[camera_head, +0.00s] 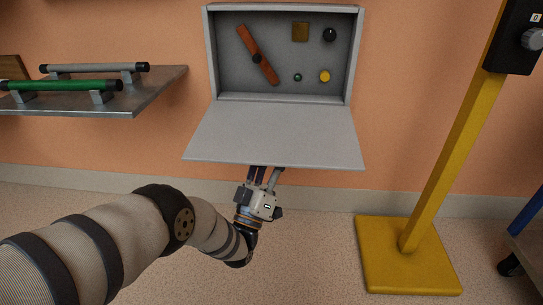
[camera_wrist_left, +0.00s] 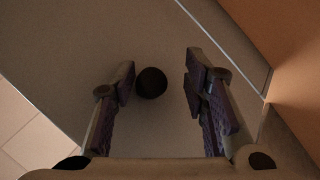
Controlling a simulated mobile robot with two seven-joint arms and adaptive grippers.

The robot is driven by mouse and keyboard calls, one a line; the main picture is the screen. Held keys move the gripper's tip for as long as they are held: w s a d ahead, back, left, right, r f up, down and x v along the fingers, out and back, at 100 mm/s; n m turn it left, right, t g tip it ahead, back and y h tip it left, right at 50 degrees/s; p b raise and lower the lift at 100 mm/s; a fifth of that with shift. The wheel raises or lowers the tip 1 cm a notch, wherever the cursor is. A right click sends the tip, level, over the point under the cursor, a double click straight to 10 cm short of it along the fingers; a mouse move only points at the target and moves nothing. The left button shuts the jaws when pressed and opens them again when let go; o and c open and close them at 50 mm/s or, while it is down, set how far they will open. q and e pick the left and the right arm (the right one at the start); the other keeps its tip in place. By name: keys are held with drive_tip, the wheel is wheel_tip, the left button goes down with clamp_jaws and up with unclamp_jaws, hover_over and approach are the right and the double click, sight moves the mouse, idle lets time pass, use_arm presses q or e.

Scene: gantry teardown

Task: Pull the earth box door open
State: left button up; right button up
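The grey earth box (camera_head: 286,98) is fixed to the orange wall. Its door (camera_head: 275,135) is hinged at the bottom edge and hangs open, tilted outward and down, so the inside shows. My left gripper (camera_head: 265,174) is below the door's front edge, with its fingertips partly hidden behind the door. In the left wrist view, its two fingers (camera_wrist_left: 159,82) are apart, facing the door's grey surface (camera_wrist_left: 105,45). A dark round knob (camera_wrist_left: 151,82) on that surface sits between the fingers, with a gap visible on the right side. My right gripper is not in view.
Inside the box are a brown lever (camera_head: 257,55), a black knob (camera_head: 330,34), a yellow button (camera_head: 324,76) and a brown square plate (camera_head: 300,32). A metal shelf (camera_head: 150,100) with rods is at left. A yellow stand (camera_head: 405,275) is at right. Floor between is clear.

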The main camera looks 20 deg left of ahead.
use_arm(q)
drive_tip(key=v, duration=1.2)
